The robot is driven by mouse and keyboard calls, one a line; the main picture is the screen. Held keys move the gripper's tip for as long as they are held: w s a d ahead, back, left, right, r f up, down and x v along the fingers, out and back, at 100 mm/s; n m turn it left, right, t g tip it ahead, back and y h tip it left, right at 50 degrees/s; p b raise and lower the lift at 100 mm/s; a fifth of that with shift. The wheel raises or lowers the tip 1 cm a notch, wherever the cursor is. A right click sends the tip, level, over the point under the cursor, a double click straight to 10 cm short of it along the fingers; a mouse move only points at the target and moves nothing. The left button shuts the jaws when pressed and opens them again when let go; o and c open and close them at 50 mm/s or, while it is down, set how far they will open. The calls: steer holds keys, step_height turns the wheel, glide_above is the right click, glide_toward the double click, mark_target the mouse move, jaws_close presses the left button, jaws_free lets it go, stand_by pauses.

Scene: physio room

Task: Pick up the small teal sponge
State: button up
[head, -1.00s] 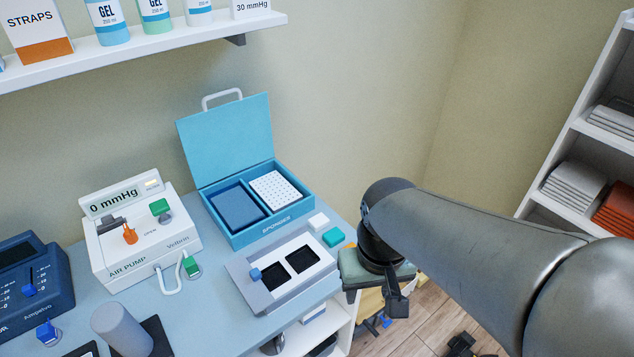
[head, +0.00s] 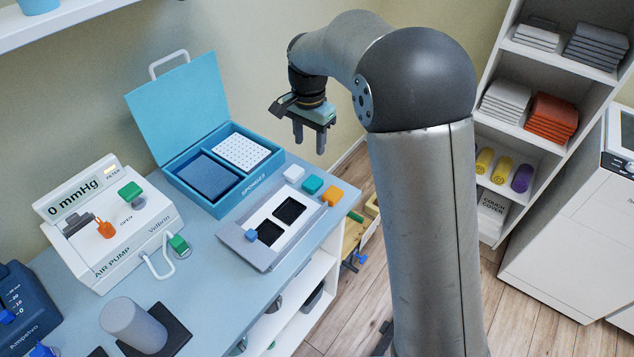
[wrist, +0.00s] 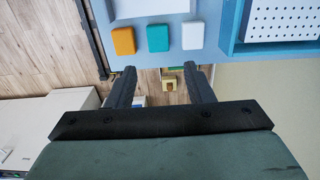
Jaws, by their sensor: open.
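The small teal sponge (head: 312,184) lies on the blue-grey tabletop, between a white sponge (head: 294,173) and an orange sponge (head: 333,196). In the wrist view the teal sponge (wrist: 158,38) shows near the top, beyond my fingertips and apart from them. My gripper (head: 309,146) is open and empty, pointing down, above and behind the sponges near the table's far right edge. Its two fingers also show in the wrist view (wrist: 160,72). Nothing hides the teal sponge.
A blue open case (head: 176,186) with two compartments stands behind the sponges. A grey tray (head: 235,242) with dark square wells lies in front. An air pump (head: 115,225) stands at left. A shelf (head: 520,130) with towels stands at right, beyond open floor.

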steer(key=p, duration=0.1)
glide_above(313, 181)
steer(key=f, duration=0.8)
steer(key=shift+s+a+f, duration=0.15)
steer(key=shift+a, duration=0.15)
steer(key=shift+d+f+p, duration=0.15)
steer(key=shift+f+p, duration=0.4)
steer(key=shift+f, duration=0.8)
steer(key=shift+d+f+p, duration=0.1)
steer(key=shift+f+p, duration=0.4)
steer(key=shift+f, duration=0.8)
steer(key=c, duration=0.7)
